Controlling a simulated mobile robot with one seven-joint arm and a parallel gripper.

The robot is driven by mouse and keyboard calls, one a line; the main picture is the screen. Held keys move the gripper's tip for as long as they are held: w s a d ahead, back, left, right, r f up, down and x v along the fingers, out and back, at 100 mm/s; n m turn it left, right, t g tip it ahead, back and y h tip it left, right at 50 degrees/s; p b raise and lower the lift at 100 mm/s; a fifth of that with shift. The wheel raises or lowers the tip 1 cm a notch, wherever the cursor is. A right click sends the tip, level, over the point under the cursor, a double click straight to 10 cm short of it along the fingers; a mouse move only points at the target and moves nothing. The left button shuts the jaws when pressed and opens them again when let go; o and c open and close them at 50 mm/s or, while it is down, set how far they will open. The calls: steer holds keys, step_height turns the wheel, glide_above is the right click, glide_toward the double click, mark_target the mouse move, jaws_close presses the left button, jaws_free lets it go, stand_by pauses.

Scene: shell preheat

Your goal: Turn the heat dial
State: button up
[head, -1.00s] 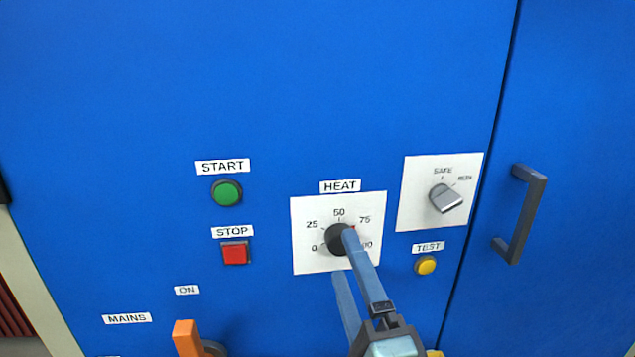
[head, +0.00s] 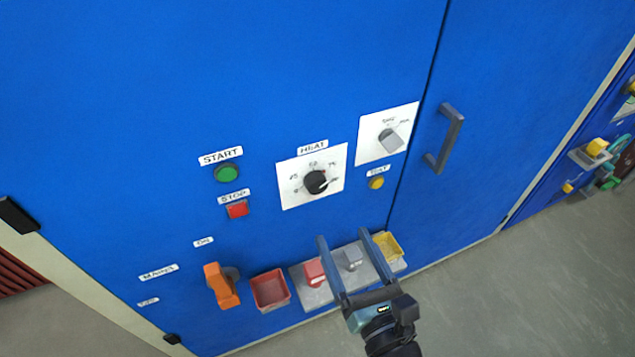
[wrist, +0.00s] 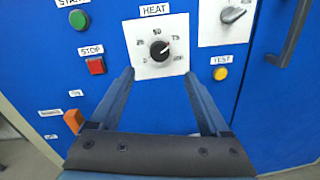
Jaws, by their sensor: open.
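The heat dial (head: 315,182) is a round black knob on a white scale plate (head: 290,198) under the HEAT label. Its pale mark points to the right side of the scale; the exact value is too small to read. The dial also shows in the wrist view (wrist: 159,51), centred beyond the fingertips. My gripper (head: 343,234) is open and empty, its blue fingers apart and clear of the dial. In the head view it appears below the dial; in the wrist view its fingertips (wrist: 158,73) lie either side below the dial.
A green START button (head: 228,173), red STOP button (head: 237,209), yellow TEST button (head: 376,183) and grey SAFE switch (head: 390,138) surround the dial. An orange mains handle (head: 220,285) and door handle (head: 446,138) stick out. Below are a red bin (head: 270,290) and a yellow bin (head: 388,246).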

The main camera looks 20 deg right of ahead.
mark_target(319, 187)
steer(key=w, duration=1.1)
steer(key=shift+w+d, duration=0.15)
steer(key=shift+w, duration=0.15)
jaws_close()
